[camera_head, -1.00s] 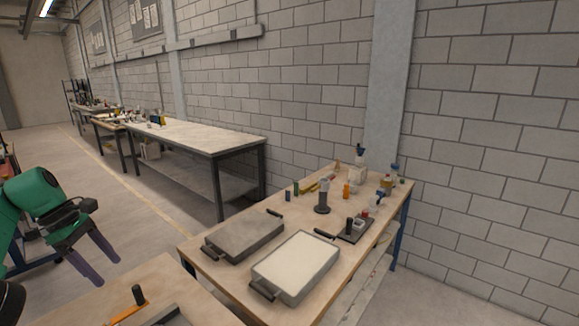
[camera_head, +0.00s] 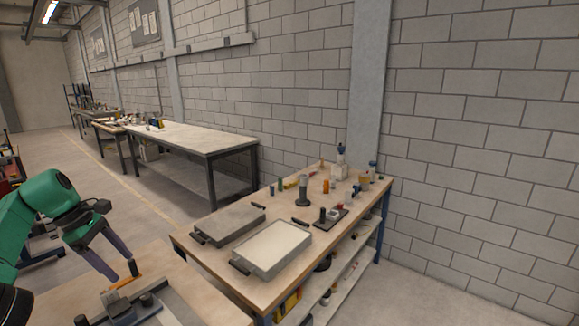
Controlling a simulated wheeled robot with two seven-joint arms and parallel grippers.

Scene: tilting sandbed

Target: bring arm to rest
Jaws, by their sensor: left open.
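My left gripper (camera_head: 118,258) is at the left of the head view, on the green arm that comes in from the left. Its two dark fingers are spread apart and nothing is between them. The fingers point down and right, in front of or above the near wooden table (camera_head: 190,284); the exact height is hard to tell. A dark upright handle with an orange strip (camera_head: 126,280) shows on that table close to the fingertips. My right gripper is out of view.
A workbench (camera_head: 290,288) ahead holds a grey tray (camera_head: 228,224), a pale-filled tray (camera_head: 271,248), a dark cylinder on a stand (camera_head: 303,190) and several bottles. A longer table (camera_head: 200,141) stands by the wall. Open floor (camera_head: 140,205) lies left of the workbench.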

